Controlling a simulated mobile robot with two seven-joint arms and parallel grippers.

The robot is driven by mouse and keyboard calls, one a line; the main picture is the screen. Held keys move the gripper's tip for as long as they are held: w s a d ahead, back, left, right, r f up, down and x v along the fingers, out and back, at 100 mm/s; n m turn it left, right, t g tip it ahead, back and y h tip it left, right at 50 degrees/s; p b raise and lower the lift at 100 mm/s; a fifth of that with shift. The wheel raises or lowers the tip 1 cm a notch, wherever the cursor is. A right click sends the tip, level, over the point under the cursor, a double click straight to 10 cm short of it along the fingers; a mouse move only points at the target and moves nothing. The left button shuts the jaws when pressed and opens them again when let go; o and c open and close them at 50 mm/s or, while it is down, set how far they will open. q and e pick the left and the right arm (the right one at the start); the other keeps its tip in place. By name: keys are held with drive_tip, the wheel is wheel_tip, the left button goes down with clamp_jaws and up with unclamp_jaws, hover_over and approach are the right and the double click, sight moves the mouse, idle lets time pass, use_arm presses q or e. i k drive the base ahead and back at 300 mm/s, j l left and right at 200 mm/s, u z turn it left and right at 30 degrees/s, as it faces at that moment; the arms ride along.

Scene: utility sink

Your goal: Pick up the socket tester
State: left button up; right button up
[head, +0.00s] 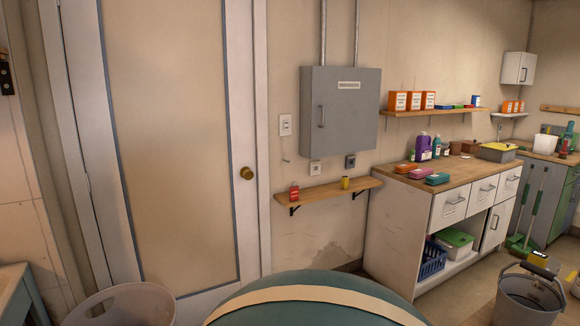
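A small wooden wall shelf (328,193) is mounted below a grey electrical cabinet (340,112). A small red object (294,191) stands upright at the shelf's left end. A small yellow object (345,183) stands further right on the shelf. I cannot tell for certain at this size which of them is the socket tester. Two wall sockets, a light one (315,168) and a darker one (351,161), sit just above the shelf. Neither of my grippers is in view.
A closed door (170,150) with a brass knob is on the left. A wooden-topped counter (450,172) with bottles and coloured packs stands on the right. A grey bucket (530,295) is at the lower right, a pale bin (122,305) at the lower left.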

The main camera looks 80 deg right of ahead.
sight(346, 179)
drive_tip(key=z, duration=2.9)
